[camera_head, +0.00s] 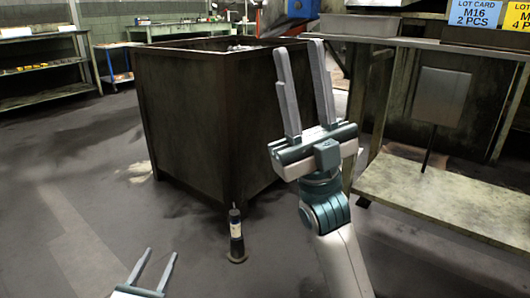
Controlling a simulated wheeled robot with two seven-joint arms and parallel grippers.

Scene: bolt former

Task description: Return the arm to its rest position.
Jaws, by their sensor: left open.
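My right gripper (299,47) is raised in the middle of the head view, in front of the big dark bin's right side. Its two long grey fingers point up and stand apart, with nothing held between them. My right arm runs down from it to the bottom edge. My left gripper (161,253) is low at the bottom left, over the floor. Its fingers are apart and empty, and most of its body is cut off by the picture's lower edge.
A large rusty metal bin (180,120) stands in the centre. A dark bottle-like object (236,240) stands on the floor before it. A workbench (450,205) with lot cards (474,14) above is at right. Shelving (45,68) is at left. The left floor is mostly clear.

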